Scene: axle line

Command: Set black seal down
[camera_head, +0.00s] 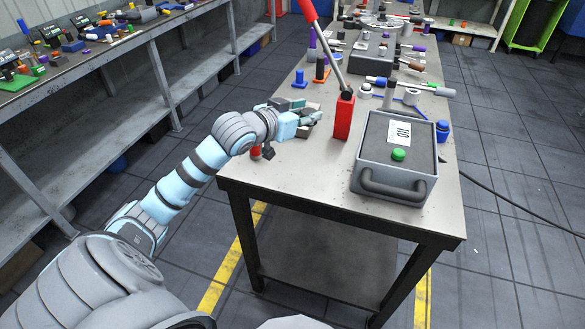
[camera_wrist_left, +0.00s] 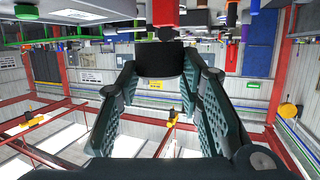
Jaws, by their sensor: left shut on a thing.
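My left gripper (camera_head: 312,117) reaches in from the left, low over the left side of the workbench (camera_head: 310,175). In the left wrist view, the left gripper (camera_wrist_left: 160,66) is shut on a black seal (camera_wrist_left: 160,58), a dark block-like shape between its fingertips. I cannot make out the seal in the head view, where the fingers hide it. Whether it touches the bench cannot be told. My right gripper is not in view.
A red post (camera_head: 343,118) with a long lever stands just right of the gripper. A grey box with a green button (camera_head: 398,155) is further right. Several tools and parts crowd the bench behind. The front left of the bench is clear. A shelf (camera_head: 150,40) stands at left.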

